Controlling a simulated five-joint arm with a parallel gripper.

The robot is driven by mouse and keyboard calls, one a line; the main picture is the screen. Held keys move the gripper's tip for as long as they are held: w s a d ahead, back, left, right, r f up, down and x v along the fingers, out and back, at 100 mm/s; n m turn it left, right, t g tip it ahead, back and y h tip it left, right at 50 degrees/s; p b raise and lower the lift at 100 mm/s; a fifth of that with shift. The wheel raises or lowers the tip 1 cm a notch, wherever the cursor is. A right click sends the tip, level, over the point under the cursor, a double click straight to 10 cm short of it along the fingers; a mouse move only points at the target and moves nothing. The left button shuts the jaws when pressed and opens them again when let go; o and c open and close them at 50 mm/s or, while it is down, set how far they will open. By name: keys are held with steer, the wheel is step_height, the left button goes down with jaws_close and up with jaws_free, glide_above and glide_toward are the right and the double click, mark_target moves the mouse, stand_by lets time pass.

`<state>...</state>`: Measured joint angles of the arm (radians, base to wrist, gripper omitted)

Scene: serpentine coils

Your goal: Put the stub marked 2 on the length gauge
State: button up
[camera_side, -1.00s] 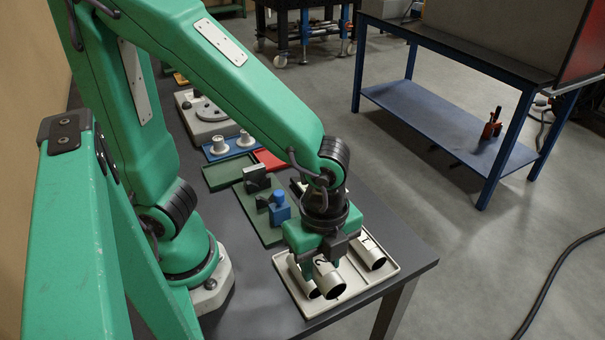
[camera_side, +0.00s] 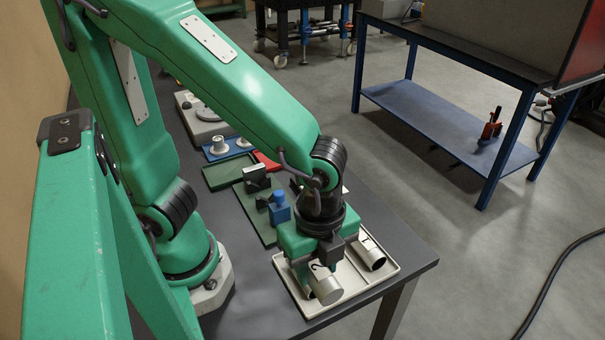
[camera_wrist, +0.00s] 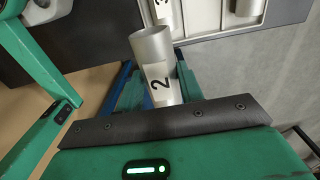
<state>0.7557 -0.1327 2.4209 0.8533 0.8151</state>
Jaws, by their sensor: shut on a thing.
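The stub marked 2 (camera_side: 325,284) is a short silvery metal tube with a black 2 on a white label. My gripper (camera_side: 318,262) is shut on it, above the pale tray (camera_side: 352,286) at the table's near end. In the wrist view the stub marked 2 (camera_wrist: 154,60) stands out from between the jaws, its label facing the camera. The green plate (camera_side: 246,207) with a blue block (camera_side: 279,208) and a dark block (camera_side: 256,179) lies behind my gripper; it may be the length gauge, but I cannot tell for sure.
Another stub (camera_side: 371,254) lies at the tray's right side. A stub marked 3 (camera_wrist: 166,12) shows in the wrist view. A green tray (camera_side: 228,172), a red tray (camera_side: 267,160) and a blue holder with white pieces (camera_side: 219,145) stand farther back. The table's right edge is close to the pale tray.

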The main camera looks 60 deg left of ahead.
steer(key=shift+w+a, duration=0.35)
steer(key=w+a, duration=0.3)
steer(key=a, duration=0.8)
steer(key=w+a, duration=0.4)
steer(key=a, duration=0.8)
steer(key=s+a+r, duration=0.1)
steer(key=s+a, duration=0.2)
steer(key=a, duration=0.6)
steer(key=shift+s, duration=0.3)
steer(key=shift+f, duration=0.1)
steer(key=shift+f, duration=2.3)
steer(key=shift+f, duration=2)
